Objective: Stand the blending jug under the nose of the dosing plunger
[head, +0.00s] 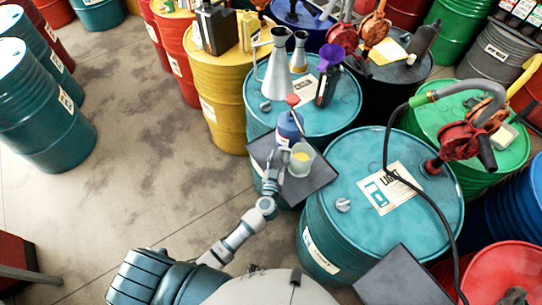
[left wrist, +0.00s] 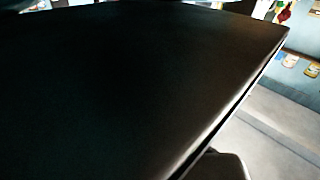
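The blending jug (head: 301,160), a clear cup with yellow liquid in it, appears upright on a dark square stand (head: 313,186) in the head view. The dosing plunger seems to be the red pump top (head: 293,100) on a blue bottle (head: 289,130), just behind and left of the jug; I cannot make out its nose clearly. My left gripper (head: 272,170) is at the jug's left, over the stand's left part. Whether its fingers touch the jug is unclear. In the left wrist view a dark flat surface (left wrist: 120,90) fills most of the picture and hides the jug. My right gripper is out of view.
A teal drum (head: 400,235) stands right of the stand, another teal drum (head: 335,112) behind it with a metal funnel can (head: 279,70). A yellow drum (head: 220,85) is at the back left. A second dark panel (head: 405,280) lies front right.

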